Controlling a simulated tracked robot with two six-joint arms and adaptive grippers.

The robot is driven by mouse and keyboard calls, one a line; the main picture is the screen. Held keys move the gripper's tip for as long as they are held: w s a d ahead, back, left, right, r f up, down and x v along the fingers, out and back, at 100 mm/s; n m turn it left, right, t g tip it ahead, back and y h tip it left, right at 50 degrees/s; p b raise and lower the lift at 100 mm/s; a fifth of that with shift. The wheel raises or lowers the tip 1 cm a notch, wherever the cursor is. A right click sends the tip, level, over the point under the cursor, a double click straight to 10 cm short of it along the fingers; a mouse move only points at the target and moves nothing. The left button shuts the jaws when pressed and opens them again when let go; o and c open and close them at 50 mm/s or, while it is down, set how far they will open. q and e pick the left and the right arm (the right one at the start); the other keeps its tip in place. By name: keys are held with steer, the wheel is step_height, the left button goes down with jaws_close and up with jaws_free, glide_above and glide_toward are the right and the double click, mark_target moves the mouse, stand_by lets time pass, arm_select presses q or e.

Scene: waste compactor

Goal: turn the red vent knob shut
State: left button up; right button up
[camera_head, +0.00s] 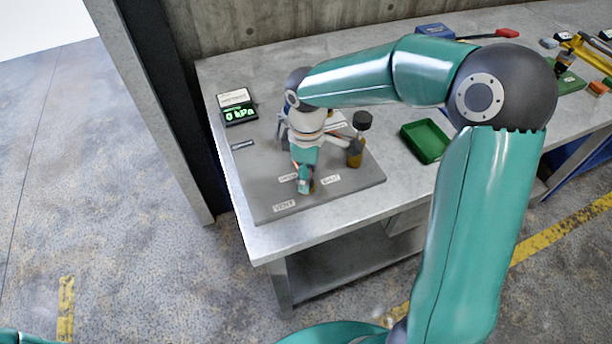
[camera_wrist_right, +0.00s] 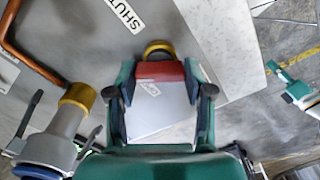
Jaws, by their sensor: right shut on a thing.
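The red vent knob (camera_wrist_right: 160,71) sits on a round brass base (camera_wrist_right: 158,48) in the right wrist view. My right gripper (camera_wrist_right: 160,80) is shut on it, with one finger at each end of the red bar. In the head view my right gripper (camera_head: 304,186) reaches down at the front of the grey panel (camera_head: 358,180), hiding most of the knob. Labels VENT (camera_head: 285,205) and SHUT (camera_head: 331,179) lie close by; the SHUT label also shows in the wrist view (camera_wrist_right: 122,15).
A brass valve with a dark top (camera_head: 362,121) stands on the panel, close right of my right wrist. A small display (camera_head: 239,113) reads 0 hPa at the back left. A green tray (camera_head: 426,141) and tools lie further right on the bench (camera_head: 400,188).

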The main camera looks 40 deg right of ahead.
steer(key=m+b, duration=0.2)
steer(key=m, duration=0.4)
steer(key=shift+w+m, duration=0.15)
steer(key=shift+m, duration=0.15)
steer(key=m+b, duration=0.1)
steer(key=m, duration=0.3)
steer(key=shift+r+m, duration=0.1)
steer(key=shift+m, duration=0.2)
steer(key=o, duration=1.2)
steer(key=shift+c, duration=0.2)
step_height(320, 180, up, 12)
